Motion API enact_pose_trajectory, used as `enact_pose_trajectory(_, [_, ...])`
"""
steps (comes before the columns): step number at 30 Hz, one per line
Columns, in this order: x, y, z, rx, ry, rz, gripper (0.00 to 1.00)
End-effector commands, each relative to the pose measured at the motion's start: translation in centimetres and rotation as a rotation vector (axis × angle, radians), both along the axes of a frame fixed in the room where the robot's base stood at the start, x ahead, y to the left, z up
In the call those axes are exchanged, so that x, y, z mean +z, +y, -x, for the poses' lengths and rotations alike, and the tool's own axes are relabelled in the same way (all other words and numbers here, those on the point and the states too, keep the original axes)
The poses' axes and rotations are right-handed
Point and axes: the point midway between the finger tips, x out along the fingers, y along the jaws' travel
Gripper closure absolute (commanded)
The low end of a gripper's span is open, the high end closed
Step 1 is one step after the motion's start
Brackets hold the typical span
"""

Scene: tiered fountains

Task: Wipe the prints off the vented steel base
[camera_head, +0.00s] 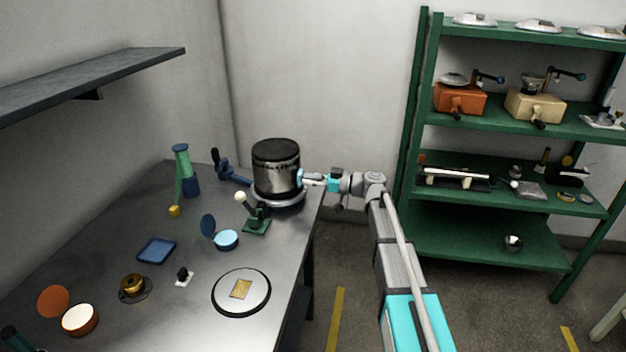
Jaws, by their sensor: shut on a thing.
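A steel cylinder (269,182) with a black top stands upright at the far right of the metal table; I take it to be the vented steel base. A pale round plate (288,203) shows beneath it. My gripper (306,180) reaches in from the right, level with the cylinder's side. It is shut on a small light blue pad (299,178). The pad is at the cylinder's right side and looks to touch it, though contact is hard to tell. My fingertips are small and partly hidden by the pad.
On the table (203,253), a green stand with a white ball (256,222) is close in front of the cylinder. A dark blue clamp-like item (231,172) is to its left. A round plate (256,300) lies nearer. A green shelf rack (490,244) stands right.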

Motion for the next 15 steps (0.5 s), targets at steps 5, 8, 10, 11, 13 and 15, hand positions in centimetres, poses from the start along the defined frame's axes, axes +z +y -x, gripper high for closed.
enact_pose_trajectory(5, [0.04,0.11,-0.05,0.000,0.000,0.000,1.00])
enact_pose_trajectory(8, [0.06,0.28,-0.08,0.000,0.000,0.000,1.00])
enact_pose_trajectory(10, [0.05,0.27,-0.09,0.000,0.000,0.000,1.00])
enact_pose_trajectory(11, [0.05,0.26,-0.08,0.000,0.000,0.000,1.00])
enact_pose_trajectory(13, [0.05,0.26,-0.08,0.000,0.000,0.000,1.00])
enact_pose_trajectory(15, [0.05,0.26,-0.10,-0.001,0.000,0.000,1.00])
